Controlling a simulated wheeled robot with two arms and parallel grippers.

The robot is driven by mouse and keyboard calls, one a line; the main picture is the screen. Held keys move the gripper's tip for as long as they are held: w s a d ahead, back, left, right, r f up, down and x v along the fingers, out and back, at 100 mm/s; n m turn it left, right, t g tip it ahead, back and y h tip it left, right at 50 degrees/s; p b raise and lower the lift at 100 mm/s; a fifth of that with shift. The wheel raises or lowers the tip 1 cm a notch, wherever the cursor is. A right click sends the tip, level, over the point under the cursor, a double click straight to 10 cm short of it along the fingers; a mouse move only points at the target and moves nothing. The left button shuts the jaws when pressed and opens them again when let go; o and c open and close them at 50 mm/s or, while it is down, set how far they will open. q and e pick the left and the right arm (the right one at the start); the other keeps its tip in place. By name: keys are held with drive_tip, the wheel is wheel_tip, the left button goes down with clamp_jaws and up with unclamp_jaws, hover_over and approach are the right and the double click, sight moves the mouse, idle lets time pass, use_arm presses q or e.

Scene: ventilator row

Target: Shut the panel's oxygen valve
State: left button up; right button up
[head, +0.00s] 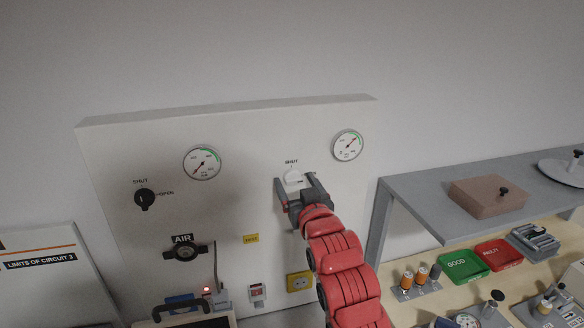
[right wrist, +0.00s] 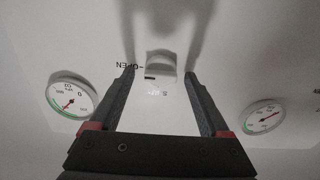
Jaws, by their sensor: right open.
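The panel (head: 235,130) is a pale upright board on the wall. A white knob (head: 292,177) sits on it under the word SHUT, and I take it for the oxygen valve. In the right wrist view the white knob (right wrist: 161,67) shows upside down, with OPEN printed to its left and a small dark mark on its face. I cannot tell exactly where it points. My right gripper (head: 296,188) is open in front of the knob, one finger to each side. In the right wrist view gaps show between the fingers (right wrist: 160,90) and the knob. My left gripper is not in view.
A black knob (head: 145,200) marked SHUT and OPEN and a black AIR fitting (head: 184,252) are on the panel's left. Two gauges (head: 202,162) (head: 347,145) flank the white knob. A grey shelf (head: 430,205) stands right, above a bench with green and red trays (head: 464,265).

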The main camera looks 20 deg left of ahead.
drive_tip(key=shift+w+a, duration=0.2)
drive_tip(key=shift+w, duration=0.1)
drive_tip(key=shift+s+d+r, duration=0.1)
drive_tip(key=shift+s+d, duration=0.05)
drive_tip(key=shift+s, duration=0.15)
drive_tip(key=shift+c, duration=0.2)
drive_tip(key=shift+w, duration=0.15)
clamp_jaws()
drive_tip(key=shift+f+n+b, duration=0.25)
drive_tip(key=shift+n+b, duration=0.15)
drive_tip(key=shift+b, duration=0.4)
drive_tip(key=n+b, duration=0.3)
drive_tip(key=b, duration=0.1)
drive_tip(key=shift+f, duration=0.15)
drive_tip(key=shift+n+b, duration=0.8)
drive_tip(key=shift+n, duration=0.1)
drive_tip(key=shift+a+n+b, duration=0.2)
drive_tip(key=shift+n+b, duration=0.2)
drive_tip(key=shift+n, duration=1.4)
drive_tip(key=n, duration=0.2)
drive_tip(key=shift+r+n, duration=0.2)
drive_tip(key=shift+n, duration=0.2)
drive_tip(key=shift+n+p, duration=0.5)
drive_tip(key=shift+n, duration=0.7)
drive_tip(key=shift+f+n+p, duration=0.1)
drive_tip(key=shift+n+p, duration=0.65)
drive_tip(key=shift+n, duration=0.75)
